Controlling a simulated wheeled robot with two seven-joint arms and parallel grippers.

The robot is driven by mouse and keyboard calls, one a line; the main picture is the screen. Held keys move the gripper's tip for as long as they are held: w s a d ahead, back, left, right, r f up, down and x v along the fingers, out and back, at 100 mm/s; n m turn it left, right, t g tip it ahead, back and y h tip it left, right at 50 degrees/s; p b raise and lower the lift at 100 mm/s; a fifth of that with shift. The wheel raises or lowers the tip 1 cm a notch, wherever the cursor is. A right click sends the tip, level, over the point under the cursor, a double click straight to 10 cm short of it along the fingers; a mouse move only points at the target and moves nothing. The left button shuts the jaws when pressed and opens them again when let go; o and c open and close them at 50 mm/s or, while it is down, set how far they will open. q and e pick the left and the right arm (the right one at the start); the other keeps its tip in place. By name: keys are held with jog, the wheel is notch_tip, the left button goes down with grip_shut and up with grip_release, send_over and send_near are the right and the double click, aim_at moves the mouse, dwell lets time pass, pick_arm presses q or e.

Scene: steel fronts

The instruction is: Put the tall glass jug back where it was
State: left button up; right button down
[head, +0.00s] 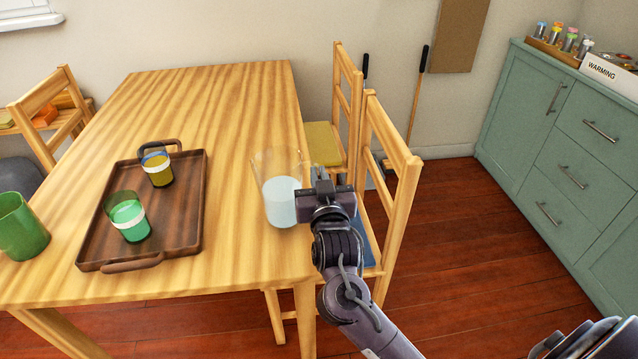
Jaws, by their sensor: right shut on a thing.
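The tall glass jug (281,203) is clear, with a pale whitish liquid in its lower part. It is upright at the right edge of the wooden table (215,100), right of the brown tray. My right gripper (312,190) is at the jug's right side and shut on it; the fingertips are partly hidden. I cannot tell whether the jug's base touches the table. My left gripper is not in view.
The tray (188,215) holds a green-filled glass (128,215) and a yellow-filled glass (158,167). A green cup (20,228) stands at the left. Chairs (395,150) line the right side. The far tabletop is clear.

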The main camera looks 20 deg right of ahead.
jog(key=shift+f, duration=0.55)
jog(key=c, duration=2)
grip_release()
jog(key=shift+f, duration=0.35)
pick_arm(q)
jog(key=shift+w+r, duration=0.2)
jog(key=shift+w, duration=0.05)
pick_arm(e)
jog(key=o, duration=0.4)
jog(key=shift+s+r, duration=0.1)
jog(key=shift+r, duration=0.1)
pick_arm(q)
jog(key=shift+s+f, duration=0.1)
pick_arm(e)
jog(key=v, duration=1.2)
